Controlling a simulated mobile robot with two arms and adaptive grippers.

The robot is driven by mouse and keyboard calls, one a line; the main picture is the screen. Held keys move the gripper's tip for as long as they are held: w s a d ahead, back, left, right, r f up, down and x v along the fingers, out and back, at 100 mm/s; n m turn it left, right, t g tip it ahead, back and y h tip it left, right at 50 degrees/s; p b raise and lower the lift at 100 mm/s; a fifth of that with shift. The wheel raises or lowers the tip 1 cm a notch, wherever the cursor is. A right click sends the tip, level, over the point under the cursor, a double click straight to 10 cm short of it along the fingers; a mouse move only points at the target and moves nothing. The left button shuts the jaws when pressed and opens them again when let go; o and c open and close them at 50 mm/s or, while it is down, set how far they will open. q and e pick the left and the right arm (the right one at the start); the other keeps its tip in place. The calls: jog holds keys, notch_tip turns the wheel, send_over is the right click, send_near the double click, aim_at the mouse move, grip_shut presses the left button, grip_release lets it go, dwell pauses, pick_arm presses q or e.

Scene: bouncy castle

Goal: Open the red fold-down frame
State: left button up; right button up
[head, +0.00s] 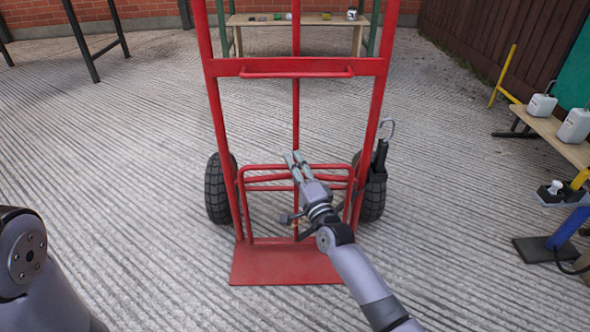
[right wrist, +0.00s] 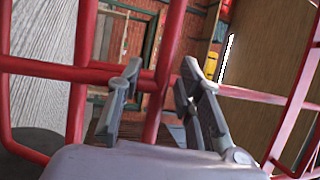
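A red hand truck (head: 214,120) stands upright on the ground, with a flat red toe plate (head: 287,265) at its foot. The red fold-down frame (head: 258,167) is a tubular loop, folded up against the lower part of the truck. My right gripper (head: 296,158) is at the frame's top bars, near their middle. In the right wrist view my right gripper (right wrist: 158,82) has its fingers apart, with red tubes (right wrist: 60,70) passing behind and between them. Contact with the frame cannot be told. My left gripper is out of view; only part of my left arm shows.
Black wheels (head: 217,188) flank the truck. A black strap or hook (head: 381,155) hangs at its right side. A wooden bench (head: 250,20) stands behind, and another bench (head: 555,135) with white containers is at right. Ridged concrete left of the truck is clear.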

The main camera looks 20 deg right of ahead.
jog(key=shift+c, duration=0.2)
grip_shut()
dwell(0.6)
